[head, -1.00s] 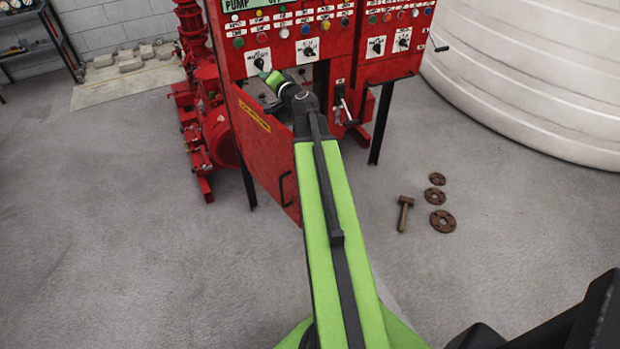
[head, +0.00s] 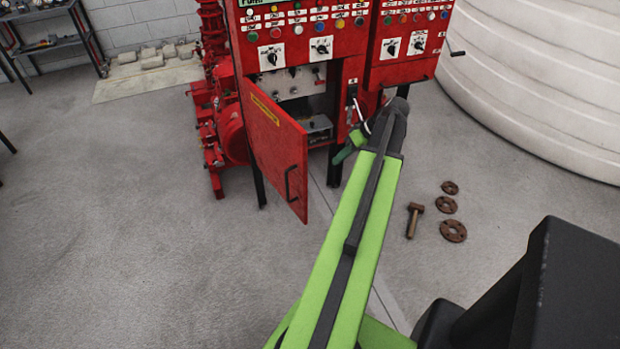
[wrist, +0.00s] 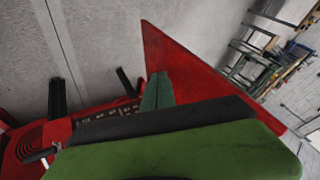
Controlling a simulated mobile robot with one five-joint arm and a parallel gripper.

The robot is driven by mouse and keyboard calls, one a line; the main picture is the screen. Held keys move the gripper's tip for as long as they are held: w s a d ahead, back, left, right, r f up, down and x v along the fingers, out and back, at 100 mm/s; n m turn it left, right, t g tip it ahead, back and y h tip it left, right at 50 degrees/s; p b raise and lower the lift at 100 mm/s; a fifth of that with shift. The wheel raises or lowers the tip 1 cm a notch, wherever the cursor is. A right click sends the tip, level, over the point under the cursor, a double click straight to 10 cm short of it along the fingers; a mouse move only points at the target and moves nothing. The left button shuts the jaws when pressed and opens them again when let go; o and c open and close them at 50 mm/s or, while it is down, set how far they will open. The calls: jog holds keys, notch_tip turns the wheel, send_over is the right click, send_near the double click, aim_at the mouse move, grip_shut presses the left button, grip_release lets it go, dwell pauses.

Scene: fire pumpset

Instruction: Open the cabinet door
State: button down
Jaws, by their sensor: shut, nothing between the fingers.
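The red cabinet door (head: 273,150) stands swung out from the cabinet (head: 335,90), hinged on its left side. Its black handle (head: 291,183) is on the outer face near the free edge. The opening shows a grey panel with knobs and a grey unit below. My gripper (head: 342,157) is to the right of the door's free edge, in front of the cabinet's lower part, its dark green fingers shut and empty. In the wrist view my gripper (wrist: 158,80) overlaps the red door (wrist: 200,75); I cannot tell whether they touch. The handle is hidden there.
Red pump pipework (head: 215,120) stands left of the cabinet. A large white tank (head: 545,90) is at the right. A hammer (head: 413,220) and rusty flanges (head: 453,231) lie on the floor at the right. The floor in front and left is clear.

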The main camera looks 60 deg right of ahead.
jog(key=w+a+f+b, duration=0.6)
jog(key=f+b, duration=0.1)
jog(key=f, duration=0.1)
jog(key=shift+w+b, duration=0.15)
jog(key=shift+b, duration=0.2)
